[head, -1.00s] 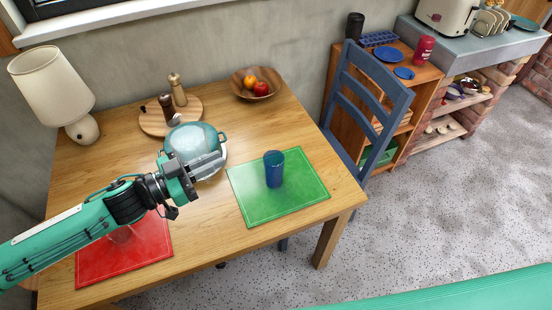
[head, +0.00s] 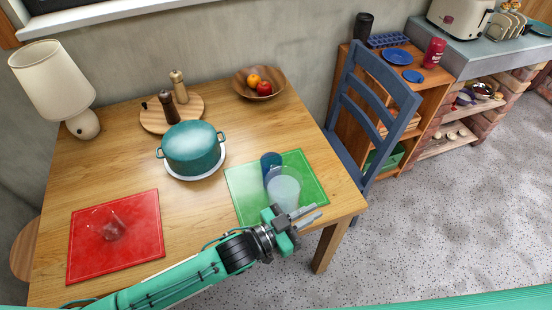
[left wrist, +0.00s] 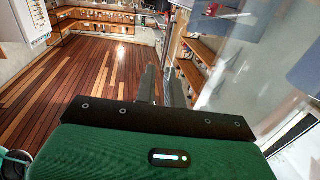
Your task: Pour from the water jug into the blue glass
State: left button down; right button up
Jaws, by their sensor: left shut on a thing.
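The blue glass (head: 270,160) stands upright on the green mat (head: 243,207). The water jug (head: 285,190) is clear and whitish. My left gripper (head: 302,217) is shut on it over the front of the green mat, and the jug partly hides the blue glass. I cannot tell whether the jug and glass touch, how far the jug is tilted, or whether water flows. In the left wrist view the fingers (left wrist: 160,85) are close together, and the see-through jug (left wrist: 235,65) fills much of the right side. My right gripper is not in view.
A teal pot (head: 191,149) stands left of the green mat. A clear glass (head: 108,229) is on the red mat (head: 140,250). Mills on a round board (head: 152,123), a fruit bowl (head: 247,93) and a lamp (head: 54,80) are further back. A blue chair (head: 338,135) stands at the right.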

pick_arm(q)
jog(key=shift+s+d+f, duration=0.15)
jog(key=shift+s+d, duration=0.15)
jog(key=shift+d, duration=0.4)
jog(key=shift+s+d+f, duration=0.15)
jog(key=shift+s+d, duration=0.15)
jog(key=shift+d, duration=0.4)
jog(key=shift+s+d+f, duration=0.15)
jog(key=shift+s+d, duration=0.15)
jog(key=shift+d, duration=0.4)
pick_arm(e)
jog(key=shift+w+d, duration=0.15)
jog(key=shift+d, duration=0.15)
pick_arm(q)
jog(key=shift+r, duration=0.15)
jog(key=shift+w+a+r+n+p, duration=0.15)
jog(key=shift+w+a+r+n, duration=0.15)
jog(key=shift+w+r+n, duration=0.35)
jog(key=shift+w+a+r+n+p, duration=0.2)
jog(key=shift+w+a+r+n, duration=0.15)
jog(key=shift+r+n, duration=0.4)
jog(key=shift+w+a+r+n+p, duration=0.15)
jog(key=shift+w+a+r+n, duration=0.1)
jog(key=shift+w+r+n, duration=0.5)
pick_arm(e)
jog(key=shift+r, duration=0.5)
